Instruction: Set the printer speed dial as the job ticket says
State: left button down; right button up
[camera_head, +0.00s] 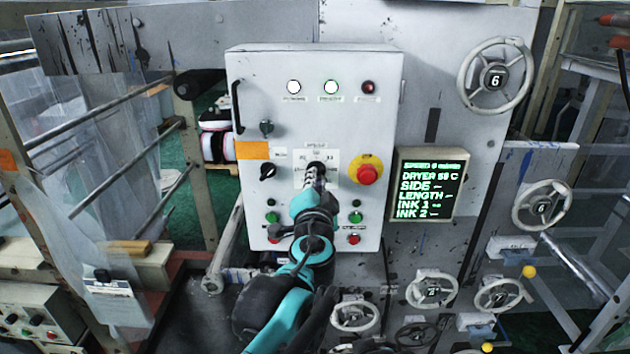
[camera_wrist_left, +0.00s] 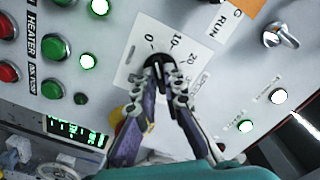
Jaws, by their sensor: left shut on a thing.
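The speed dial (camera_wrist_left: 157,66) is a black knob on a white scale plate (camera_wrist_left: 133,62) marked 0, 10, 20 and further on, part of it hidden. In the head view the plate sits mid-panel on the grey control cabinet (camera_head: 240,95). My left gripper (camera_head: 316,172) reaches up to it from below. In the wrist view its fingers (camera_wrist_left: 163,82) are closed around the knob; I cannot tell where its pointer stands. The display (camera_head: 428,188) has a blurred top line that seems to read speed 0, then dryer 58 C. I cannot pick out a job ticket for certain.
A red emergency button on yellow (camera_head: 367,172) is close right of the dial. A black selector (camera_head: 268,171) is to its left. Green and red buttons sit below, lit lamps (camera_head: 331,87) above. Several handwheels (camera_head: 495,77) stand to the right.

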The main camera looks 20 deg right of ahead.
pick_arm(q)
jog(key=shift+s+d+m+b, duration=0.1)
jog(key=shift+m+b, duration=0.1)
jog(key=shift+m, duration=8.35)
jog(key=shift+d+m+b, duration=0.1)
jog(key=shift+m+b, duration=0.1)
jog(key=shift+m, duration=8.35)
jog(key=c, duration=1.6)
grip_release()
jog(key=shift+r, duration=0.1)
